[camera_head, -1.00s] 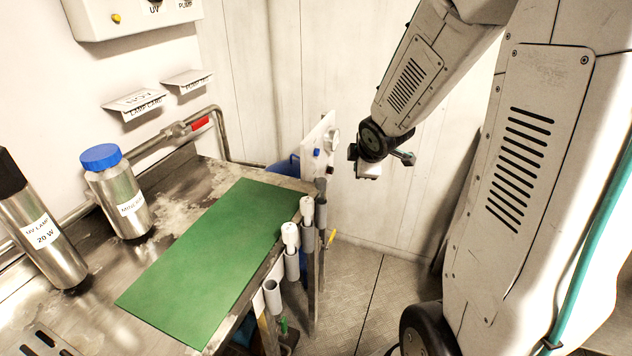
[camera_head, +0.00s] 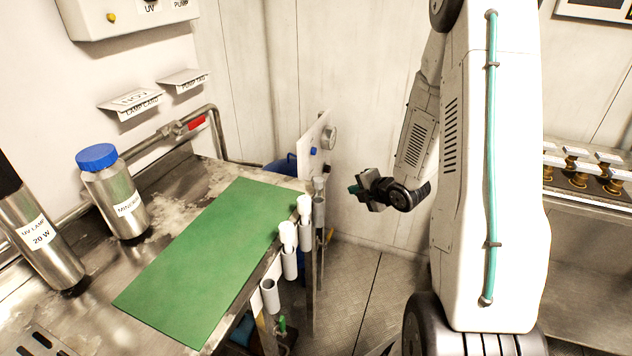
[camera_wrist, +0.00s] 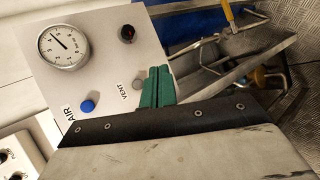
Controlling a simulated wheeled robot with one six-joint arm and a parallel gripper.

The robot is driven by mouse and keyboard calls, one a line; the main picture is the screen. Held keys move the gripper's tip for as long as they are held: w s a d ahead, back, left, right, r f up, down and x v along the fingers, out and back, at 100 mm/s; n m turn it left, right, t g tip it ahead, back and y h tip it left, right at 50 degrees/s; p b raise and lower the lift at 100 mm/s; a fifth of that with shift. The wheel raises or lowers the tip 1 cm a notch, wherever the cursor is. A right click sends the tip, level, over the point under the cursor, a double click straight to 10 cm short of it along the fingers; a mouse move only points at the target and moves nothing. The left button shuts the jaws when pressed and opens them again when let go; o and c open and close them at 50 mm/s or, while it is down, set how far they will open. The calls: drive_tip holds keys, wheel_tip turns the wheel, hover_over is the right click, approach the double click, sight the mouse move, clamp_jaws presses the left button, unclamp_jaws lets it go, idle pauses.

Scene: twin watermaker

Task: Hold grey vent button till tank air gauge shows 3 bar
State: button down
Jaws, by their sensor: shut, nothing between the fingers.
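A white panel (camera_wrist: 100,70) fills the upper left of the wrist view. The grey vent button (camera_wrist: 137,84) sits beside the "VENT" label, just left of my shut green fingertips. My gripper (camera_wrist: 158,86) is empty; I cannot tell its exact gap from the button. In the head view the panel (camera_head: 318,130) shows edge-on, and my gripper (camera_head: 355,189) is to its right and slightly lower, apart from it.
Floor is clear below my gripper.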

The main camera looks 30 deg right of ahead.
drive_tip(key=w+a, duration=0.5)
drive_tip(key=w, duration=0.2)
drive_tip(key=shift+a, duration=0.2)
idle(2.0)
drive_tip(key=shift+w+a, duration=0.25)
drive_tip(key=shift+w+a, duration=0.3)
drive_tip(key=shift+w, duration=0.05)
idle(4.5)
